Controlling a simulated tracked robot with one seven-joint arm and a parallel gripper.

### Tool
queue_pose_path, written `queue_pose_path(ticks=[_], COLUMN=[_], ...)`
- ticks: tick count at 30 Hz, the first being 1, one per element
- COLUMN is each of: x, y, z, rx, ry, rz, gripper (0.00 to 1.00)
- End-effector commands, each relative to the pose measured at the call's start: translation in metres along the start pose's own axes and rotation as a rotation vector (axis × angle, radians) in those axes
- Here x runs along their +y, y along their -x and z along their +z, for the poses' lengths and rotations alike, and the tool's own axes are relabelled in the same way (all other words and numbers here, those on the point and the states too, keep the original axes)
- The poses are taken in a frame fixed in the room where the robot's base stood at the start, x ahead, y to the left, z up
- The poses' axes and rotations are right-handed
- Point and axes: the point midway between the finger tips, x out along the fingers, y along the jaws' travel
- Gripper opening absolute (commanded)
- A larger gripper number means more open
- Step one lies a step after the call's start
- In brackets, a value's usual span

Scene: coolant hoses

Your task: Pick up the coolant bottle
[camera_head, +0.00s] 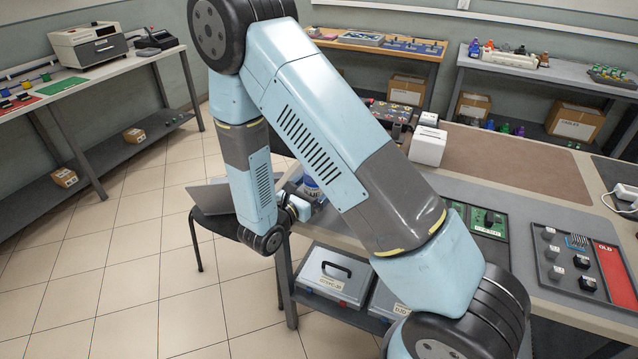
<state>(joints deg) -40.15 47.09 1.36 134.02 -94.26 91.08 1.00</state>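I cannot pick out one bottle for sure as the coolant bottle. Small bottles stand on the grey bench at the back right, among them a blue one (474,48) and a dark one with a red top (489,46). A blue and white can or bottle (311,188) stands on the near bench, partly hidden behind my arm. The end of my arm, with a small pale part at my gripper (299,208), is beside this blue item and near the bench's left edge. The fingers are not clear, and I cannot tell whether they touch anything.
The near bench (515,205) holds a white box (428,146), a green circuit board (488,222) and a dark tray with a red section (612,268). Grey cases (334,275) sit on its lower shelf. A laptop (212,197) rests on a stool. The tiled floor at left is clear.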

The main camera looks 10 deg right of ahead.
Motion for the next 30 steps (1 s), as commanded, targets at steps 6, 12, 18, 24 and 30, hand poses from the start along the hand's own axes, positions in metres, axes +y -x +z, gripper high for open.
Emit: queue_pose_path(ticks=[6,12,18,24,30], x=[0.000,0.000,0.000,0.000,-0.001], y=[-0.020,-0.022,-0.022,-0.022,-0.022], z=[0.000,0.000,0.000,0.000,0.000], rx=[-0.001,0.000,0.000,0.000,0.000], ry=[-0.001,-0.001,-0.001,-0.001,-0.001], rz=[-0.001,0.000,-0.001,-0.002,-0.002], gripper=[0.96,0.96,0.81,0.62,0.43])
